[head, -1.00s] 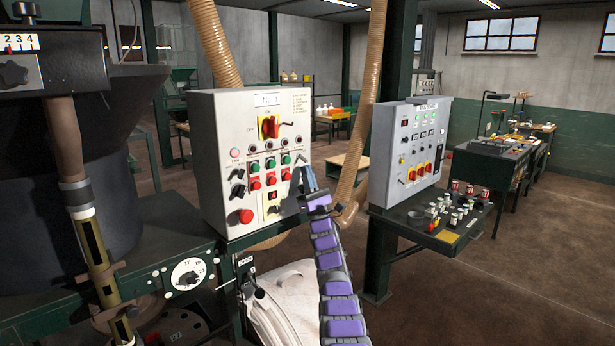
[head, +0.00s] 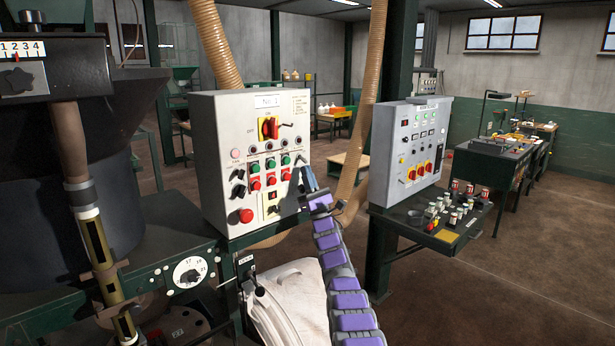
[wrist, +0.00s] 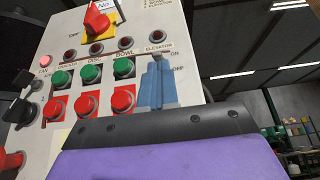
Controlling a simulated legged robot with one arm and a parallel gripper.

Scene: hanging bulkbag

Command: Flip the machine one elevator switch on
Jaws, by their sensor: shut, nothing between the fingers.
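The light control box (head: 255,160) stands left of center in the head view. Its label starts with "No."; I cannot read the number surely. In the wrist view, the ELEVATOR label (wrist: 159,48) sits above my gripper (wrist: 157,75), with ON and OFF printed at the right. My gripper's blue fingers are shut and empty, right in front of the elevator switch's spot. They hide most or all of the switch, so its position and any contact cannot be told. In the head view my gripper (head: 307,180) is at the box's lower right.
Green buttons (wrist: 92,71) and red buttons (wrist: 122,101) lie left of my fingers. A red rotary switch on yellow (head: 268,128) is above. A second grey control box (head: 408,150) stands to the right, over a shelf of jars. A hose (head: 362,100) hangs between the boxes.

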